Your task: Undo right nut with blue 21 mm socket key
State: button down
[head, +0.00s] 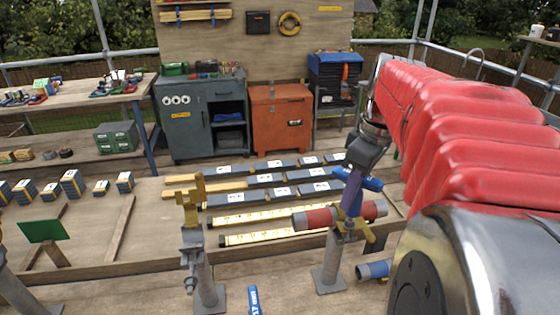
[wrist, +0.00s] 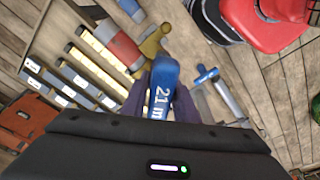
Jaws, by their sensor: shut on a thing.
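The blue 21 mm socket key (wrist: 162,88) is between the dark fingers of my gripper (wrist: 158,100) in the wrist view, its "21 m" lettering showing. In the head view my gripper (head: 352,195) points down at the right post, shut on the blue key (head: 371,182). A yellow clamp fitting (head: 367,233) sits on the right post (head: 329,268), beside a red and grey tube (head: 316,219). The clamp also shows in the wrist view (wrist: 152,42), just beyond the key. The right nut is hidden or too small to tell, so I cannot see whether the key is on it.
A left post (head: 206,275) carries another yellow fitting (head: 191,205). A second blue-labelled tool (head: 254,299) lies at the front edge. A blue-ended tube (head: 375,269) is right of the right post. Yellow battens (head: 262,238) and dark boxes lie behind.

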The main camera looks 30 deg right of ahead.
jog(key=shift+r, duration=1.45)
jog(key=w+a+f, duration=0.2)
jog(key=w+a, duration=0.2)
jog(key=w, duration=0.5)
jog(key=w+a+f, duration=0.2)
jog(key=w+a, duration=0.2)
jog(key=w, duration=0.5)
jog(key=w+a+f, duration=0.3)
jog(key=w+a, duration=0.3)
jog(key=a, duration=0.1)
jog(key=w+a+f+m, duration=0.1)
jog(key=w+a+f, duration=0.2)
jog(key=w+a, duration=0.3)
jog(key=shift+a+m, duration=0.3)
jog(key=shift+a, duration=0.65)
